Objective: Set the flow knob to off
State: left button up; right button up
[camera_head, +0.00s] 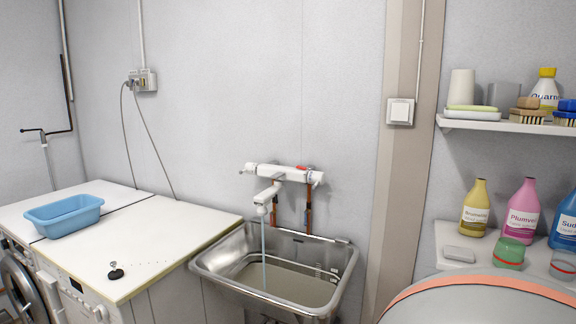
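A white wall-mounted mixer tap (285,173) sits above the steel washtub basin (338,291). It has a knob at its left end (246,169) and another at its right end (315,178), near red and blue marks. I cannot tell from markings which one is the flow knob. A thin stream of water (263,240) runs from the spout (264,203) into the basin, where greyish water stands. Neither gripper is in view, and nothing touches the tap.
A blue tub (64,215) and a small black object (115,272) sit on white machine tops left of the basin. Bottles (519,212) stand on a right-hand ledge below a shelf (508,125). A white switch (400,111) is on the wall. Space before the tap looks clear.

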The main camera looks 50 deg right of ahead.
aim_at(250, 168)
jog(key=z, duration=1.45)
